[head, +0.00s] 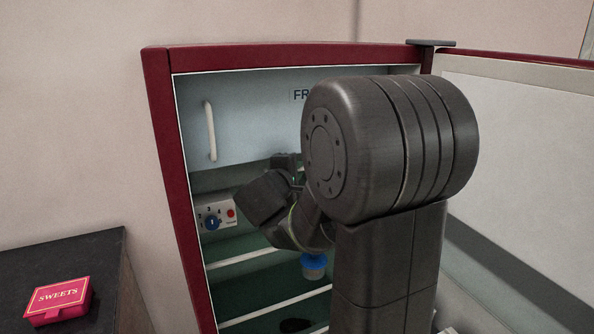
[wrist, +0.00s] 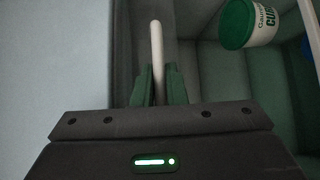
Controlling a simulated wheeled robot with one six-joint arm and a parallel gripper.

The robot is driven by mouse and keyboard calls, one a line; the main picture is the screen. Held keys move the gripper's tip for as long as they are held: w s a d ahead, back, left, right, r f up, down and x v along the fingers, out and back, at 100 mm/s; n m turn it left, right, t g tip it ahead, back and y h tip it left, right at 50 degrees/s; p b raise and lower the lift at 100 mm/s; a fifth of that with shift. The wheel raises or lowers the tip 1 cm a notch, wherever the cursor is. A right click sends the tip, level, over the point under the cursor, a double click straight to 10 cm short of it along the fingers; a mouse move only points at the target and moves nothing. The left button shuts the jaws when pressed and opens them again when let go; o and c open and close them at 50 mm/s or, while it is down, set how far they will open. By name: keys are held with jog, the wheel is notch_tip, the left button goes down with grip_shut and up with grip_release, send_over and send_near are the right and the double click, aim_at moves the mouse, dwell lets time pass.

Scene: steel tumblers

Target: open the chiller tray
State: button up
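In the wrist view a pale bar handle (wrist: 157,50) stands between the two green fingers of my gripper (wrist: 160,85). The fingers lie close against it on both sides, so the gripper looks shut on it. The bar appears to be the chiller tray's handle; the tray's body is hard to make out. In the head view my gripper (head: 286,163) is inside the open fridge, just under the freezer door (head: 255,105). My arm hides the handle and most of the tray there.
The fridge door (head: 520,150) stands open at the right. The freezer door has a white handle (head: 210,131). A dial panel (head: 215,216) and a blue-lidded tub (head: 314,266) are inside. The wrist view shows a green-lidded curd tub (wrist: 245,24). A sweets box (head: 60,298) sits outside.

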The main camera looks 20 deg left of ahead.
grip_shut()
jog(key=shift+s+d+f, duration=0.15)
jog(key=shift+s+d, duration=0.05)
jog(key=s+d+b, duration=0.8)
jog(key=s+d, duration=0.5)
jog(key=d, duration=0.3)
jog(key=shift+s+b, duration=0.3)
jog(key=shift+s, duration=0.05)
jog(key=o, duration=0.6)
grip_release()
jog(key=shift+c, duration=0.2)
